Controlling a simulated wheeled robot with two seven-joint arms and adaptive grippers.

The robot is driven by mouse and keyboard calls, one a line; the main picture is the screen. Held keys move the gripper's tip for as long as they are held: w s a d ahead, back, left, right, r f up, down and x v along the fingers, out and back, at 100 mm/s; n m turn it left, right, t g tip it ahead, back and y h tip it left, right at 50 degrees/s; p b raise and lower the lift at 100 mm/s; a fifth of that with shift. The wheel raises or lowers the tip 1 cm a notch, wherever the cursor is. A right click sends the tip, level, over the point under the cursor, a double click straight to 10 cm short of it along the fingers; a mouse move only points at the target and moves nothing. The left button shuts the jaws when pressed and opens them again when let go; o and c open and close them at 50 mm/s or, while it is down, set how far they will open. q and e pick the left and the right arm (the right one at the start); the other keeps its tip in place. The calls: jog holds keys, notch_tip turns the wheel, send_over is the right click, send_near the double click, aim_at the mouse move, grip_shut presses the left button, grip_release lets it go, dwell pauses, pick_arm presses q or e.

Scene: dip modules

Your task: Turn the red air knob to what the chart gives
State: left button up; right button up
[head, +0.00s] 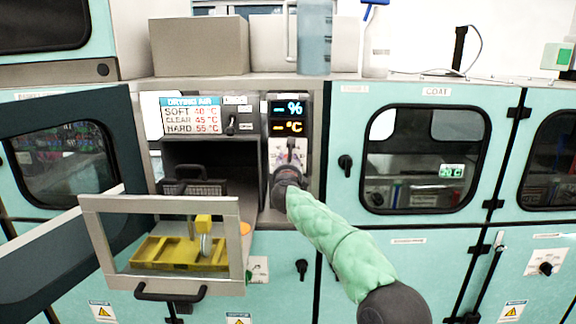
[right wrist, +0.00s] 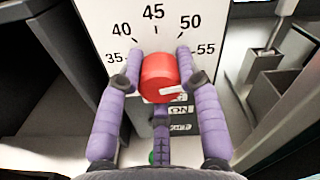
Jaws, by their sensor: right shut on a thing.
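The red air knob (right wrist: 158,77) sits on a white dial plate marked 35, 40, 45, 50 and 55 in the right wrist view. A small white mark shows low on its right side; I cannot tell which number it points to. My right gripper (right wrist: 156,68) has its purple fingers closed around the knob. In the head view the right gripper (head: 288,172) is at the control panel and hides the knob. The chart (head: 191,116), headed DRYING AIR, reads SOFT 40 °C, CLEAR 45 °C, HARD 55 °C. My left gripper is not in view.
A dark display (head: 290,118) with % and °C lines is above the dial. An open windowed door (head: 160,205) stands in front, with a yellow tray (head: 150,262) seen through it. The COAT cabinet (head: 432,92) is at right.

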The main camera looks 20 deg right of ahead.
jog(key=shift+a, duration=0.1)
dwell(0.4)
jog(key=o, duration=1.1)
jog(key=shift+w, duration=0.1)
jog(key=shift+o, duration=0.2)
jog(key=v, duration=1.2)
